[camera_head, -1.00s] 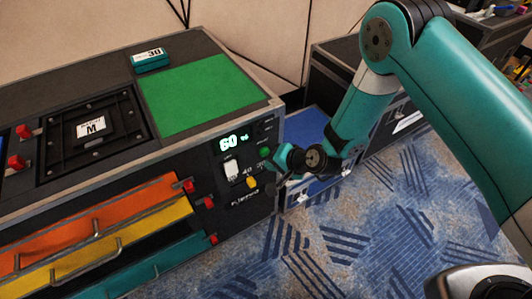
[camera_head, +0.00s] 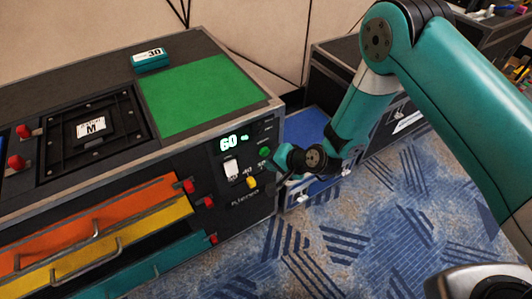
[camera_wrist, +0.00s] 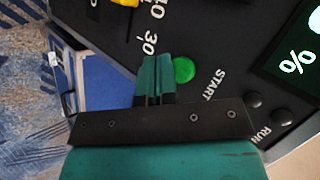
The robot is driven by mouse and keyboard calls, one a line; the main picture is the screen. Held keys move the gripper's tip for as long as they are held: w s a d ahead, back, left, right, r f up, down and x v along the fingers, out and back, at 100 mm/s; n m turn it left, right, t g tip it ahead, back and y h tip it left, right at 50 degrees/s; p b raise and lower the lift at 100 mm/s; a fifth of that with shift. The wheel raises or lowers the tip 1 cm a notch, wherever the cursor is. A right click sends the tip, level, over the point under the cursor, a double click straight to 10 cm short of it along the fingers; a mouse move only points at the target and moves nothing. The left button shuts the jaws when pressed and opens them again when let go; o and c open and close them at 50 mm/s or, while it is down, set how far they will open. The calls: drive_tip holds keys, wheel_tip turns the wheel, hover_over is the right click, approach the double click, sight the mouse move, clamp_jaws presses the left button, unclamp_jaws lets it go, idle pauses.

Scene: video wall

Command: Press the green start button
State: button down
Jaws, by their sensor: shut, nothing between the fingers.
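The green start button (camera_head: 264,152) is on the dark front panel of the case, below and right of the lit "60 %" display (camera_head: 230,143). In the wrist view the round green button (camera_wrist: 183,70) sits beside the word START. My gripper (camera_wrist: 154,62) is shut and empty, its teal fingertips just left of the button in that view. Whether the fingertips touch the panel or button cannot be told. In the head view my gripper (camera_head: 271,160) is at the panel's right side, close to the button.
A white switch (camera_head: 230,168) and a yellow knob (camera_head: 252,183) are left of the gripper on the panel. Red latches (camera_head: 189,186) and drawers with handles are further left. A teal "30" block (camera_head: 150,61) and green mat (camera_head: 200,95) lie on top. Blue patterned carpet is right.

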drive_tip(key=shift+w, duration=0.1)
idle(0.3)
drive_tip(key=shift+w+a, duration=0.25)
drive_tip(key=shift+w+a, duration=0.3)
drive_tip(key=shift+w, duration=0.15)
idle(0.8)
idle(0.4)
drive_tip(key=shift+s+d, duration=0.55)
drive_tip(key=shift+s, duration=0.25)
drive_tip(key=shift+s, duration=0.1)
drive_tip(key=s+d, duration=0.1)
drive_tip(key=s, duration=0.1)
drive_tip(key=s+d, duration=0.1)
drive_tip(key=s, duration=0.1)
drive_tip(key=shift+d, duration=0.4)
drive_tip(key=shift+r, duration=0.1)
idle(0.3)
